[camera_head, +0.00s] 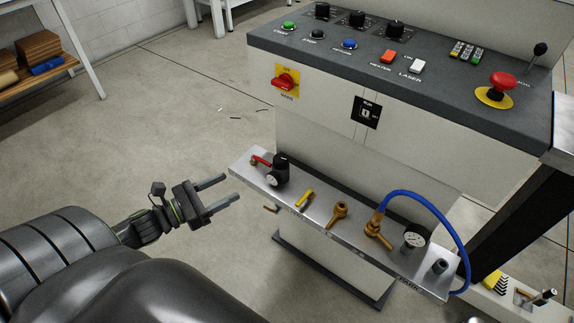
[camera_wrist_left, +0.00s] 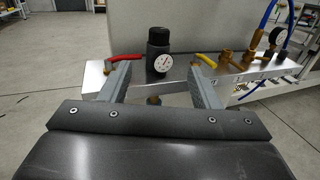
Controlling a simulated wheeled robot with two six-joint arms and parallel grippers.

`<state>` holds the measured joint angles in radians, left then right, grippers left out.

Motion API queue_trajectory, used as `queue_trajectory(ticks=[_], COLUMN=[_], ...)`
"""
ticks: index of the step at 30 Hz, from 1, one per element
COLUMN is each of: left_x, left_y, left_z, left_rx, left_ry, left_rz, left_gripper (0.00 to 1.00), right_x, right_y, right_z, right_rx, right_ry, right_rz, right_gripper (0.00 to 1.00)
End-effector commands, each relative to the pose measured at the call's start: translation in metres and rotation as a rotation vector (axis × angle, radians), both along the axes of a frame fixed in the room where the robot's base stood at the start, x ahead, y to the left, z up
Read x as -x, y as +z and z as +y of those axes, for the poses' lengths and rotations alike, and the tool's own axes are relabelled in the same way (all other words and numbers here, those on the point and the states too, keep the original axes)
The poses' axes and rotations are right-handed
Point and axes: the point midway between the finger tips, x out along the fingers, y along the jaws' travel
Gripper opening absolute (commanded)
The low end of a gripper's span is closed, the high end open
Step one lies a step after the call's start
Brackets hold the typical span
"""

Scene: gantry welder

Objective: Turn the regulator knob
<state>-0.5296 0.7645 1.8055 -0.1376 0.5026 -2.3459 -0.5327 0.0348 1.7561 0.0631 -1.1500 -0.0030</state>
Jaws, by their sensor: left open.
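The regulator is a dark knob (camera_head: 281,160) over a body with a round white gauge (camera_head: 273,178). It stands near the left end of the metal shelf (camera_head: 405,277) on the front of the machine. My left gripper (camera_head: 233,188) is open and empty, left of the regulator and apart from it. In the left wrist view the regulator knob (camera_wrist_left: 159,36) and its gauge (camera_wrist_left: 162,63) appear ahead, between the two fingers of my left gripper (camera_wrist_left: 160,78). My right gripper is not in view.
Beside the regulator are a red-handled valve (camera_head: 261,161) on its left and a yellow-handled valve (camera_head: 304,198) on its right. Brass fittings (camera_head: 338,214), a blue hose (camera_head: 440,208) and another gauge (camera_head: 414,240) follow. A control panel (camera_head: 440,85) overhangs behind. Floor left of the shelf is clear.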

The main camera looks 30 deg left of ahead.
Motion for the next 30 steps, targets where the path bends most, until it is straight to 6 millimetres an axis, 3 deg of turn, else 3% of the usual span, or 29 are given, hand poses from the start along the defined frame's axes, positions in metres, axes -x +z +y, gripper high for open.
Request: queue_trajectory(ticks=[14,22,30], left_x=[-0.054,-0.083,-0.116], left_y=[0.000,0.003,0.003], left_z=[-0.023,-0.035,-0.048], left_rx=[0.004,0.005,0.006], left_ry=[0.004,0.006,0.005], left_rz=[-0.004,-0.002,-0.001], left_gripper=[0.56,0.56,0.56], right_x=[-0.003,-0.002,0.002], right_y=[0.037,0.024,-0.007], right_z=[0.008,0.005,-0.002], right_rx=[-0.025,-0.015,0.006], right_ry=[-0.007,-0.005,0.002], right_rz=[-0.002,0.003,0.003], right_gripper=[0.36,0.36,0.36])
